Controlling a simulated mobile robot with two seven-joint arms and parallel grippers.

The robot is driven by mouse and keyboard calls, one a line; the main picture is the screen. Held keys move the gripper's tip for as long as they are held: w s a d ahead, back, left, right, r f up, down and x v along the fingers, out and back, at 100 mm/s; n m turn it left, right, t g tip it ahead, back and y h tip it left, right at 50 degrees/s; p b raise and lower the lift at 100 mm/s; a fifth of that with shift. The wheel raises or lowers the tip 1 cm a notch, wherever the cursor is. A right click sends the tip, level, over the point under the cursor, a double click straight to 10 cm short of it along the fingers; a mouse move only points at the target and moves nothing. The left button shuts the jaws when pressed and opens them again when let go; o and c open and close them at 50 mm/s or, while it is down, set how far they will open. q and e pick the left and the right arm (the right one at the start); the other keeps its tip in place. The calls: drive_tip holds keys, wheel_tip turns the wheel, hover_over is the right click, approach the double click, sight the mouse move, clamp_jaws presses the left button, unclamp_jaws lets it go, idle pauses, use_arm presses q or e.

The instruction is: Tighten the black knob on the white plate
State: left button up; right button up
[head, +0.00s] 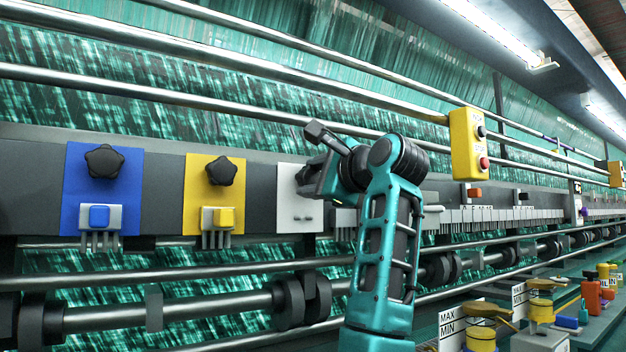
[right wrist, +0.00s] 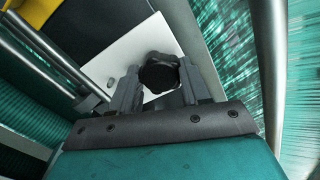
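The white plate (head: 292,204) is on the grey rail, right of the yellow plate, partly hidden by my right gripper (head: 318,175) in the head view. In the right wrist view the white plate (right wrist: 130,62) lies behind the black knob (right wrist: 160,73). The knob sits between the two fingers of my right gripper (right wrist: 158,78), one finger against each side with no clear gap. In the head view my gripper and wrist mostly cover this knob. My left gripper is not in view.
A blue plate (head: 74,190) and a yellow plate (head: 197,195), each with its own black knob, are to the left. A yellow button box (head: 466,150) hangs to the right. Metal bars run across in front of the green netting.

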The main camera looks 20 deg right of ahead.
sight(312, 178)
drive_tip(key=o, duration=0.4)
drive_tip(key=shift+s, duration=0.1)
drive_tip(key=shift+s+d+b, duration=0.15)
drive_tip(key=shift+s+b, duration=0.1)
drive_tip(key=shift+s, duration=0.45)
drive_tip(key=shift+s+d+b, duration=0.1)
drive_tip(key=shift+s+b, duration=0.15)
drive_tip(key=shift+s, duration=0.45)
